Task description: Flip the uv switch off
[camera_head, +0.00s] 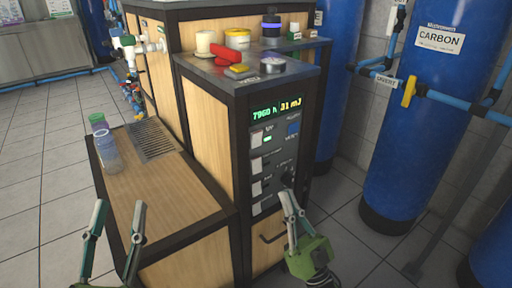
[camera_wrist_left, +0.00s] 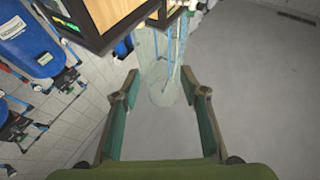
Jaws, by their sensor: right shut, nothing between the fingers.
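The control panel (camera_head: 273,160) is on the front of the dark-framed wooden cabinet. Its display (camera_head: 277,108) reads "7960 h" and "31 mJ" in green and yellow. Below it is a column of pale switches; the top switch (camera_head: 256,138) has a small green light (camera_head: 267,139) beside it. The labels are too small to read surely, so I cannot tell which is the UV switch. My right gripper (camera_head: 288,193) is shut and empty, in front of the panel's lower part. My left gripper (camera_head: 119,207) is open and empty, before the low bench; the left wrist view shows its spread fingers (camera_wrist_left: 165,90).
The cabinet top (camera_head: 215,72) holds jars, a red object (camera_head: 232,53) and a small dark puck. Blue tanks (camera_head: 420,110) and pipes stand at right. Tiled floor is free at left.

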